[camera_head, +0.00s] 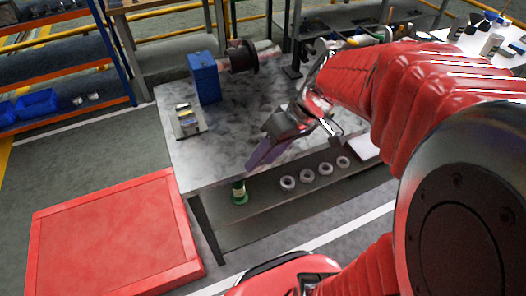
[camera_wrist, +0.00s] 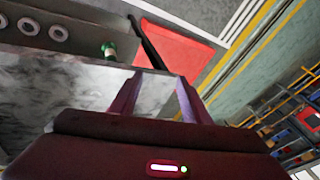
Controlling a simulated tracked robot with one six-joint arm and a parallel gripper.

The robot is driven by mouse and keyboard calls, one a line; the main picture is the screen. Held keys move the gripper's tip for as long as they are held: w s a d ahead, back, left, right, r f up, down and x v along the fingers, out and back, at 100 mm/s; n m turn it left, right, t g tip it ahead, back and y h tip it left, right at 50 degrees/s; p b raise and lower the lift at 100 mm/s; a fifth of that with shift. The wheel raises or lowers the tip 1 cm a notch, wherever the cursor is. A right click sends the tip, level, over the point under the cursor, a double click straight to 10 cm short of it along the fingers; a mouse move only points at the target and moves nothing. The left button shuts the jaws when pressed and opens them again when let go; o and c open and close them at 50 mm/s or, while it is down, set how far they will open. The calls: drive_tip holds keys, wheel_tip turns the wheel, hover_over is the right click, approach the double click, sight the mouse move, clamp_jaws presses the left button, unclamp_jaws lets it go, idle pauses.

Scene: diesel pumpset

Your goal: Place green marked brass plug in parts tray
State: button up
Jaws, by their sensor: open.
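The green marked brass plug (camera_head: 240,192) stands upright on the lower shelf of the workbench, near its front left. It also shows in the wrist view (camera_wrist: 108,50), left of my fingers and beyond the bench top edge. My gripper (camera_head: 254,163) is over the front part of the bench top, above and a little right of the plug. In the wrist view my gripper (camera_wrist: 159,80) has its two purple fingers apart with nothing between them. I cannot tell for certain which thing is the parts tray; a small flat holder with parts (camera_head: 188,121) lies on the bench top's left.
The bench top (camera_head: 215,165) overhangs the shelf with the plug. Several pale rings (camera_head: 308,176) lie right of the plug. A blue block (camera_head: 204,77) and a dark flanged part (camera_head: 241,57) stand at the back. A red platform (camera_head: 110,240) is on the floor left.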

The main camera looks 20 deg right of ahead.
drive_tip(key=s+a+r+m+t+h, duration=0.1)
drive_tip(key=s+r+m+t+h, duration=0.2)
drive_tip(key=s+r+h, duration=0.2)
drive_tip(key=shift+s+a+r+t, duration=0.3)
drive_tip(key=shift+s+a+r, duration=0.1)
drive_tip(key=shift+s+r, duration=0.3)
drive_tip(key=shift+c, duration=0.3)
drive_tip(key=shift+c, duration=1.2)
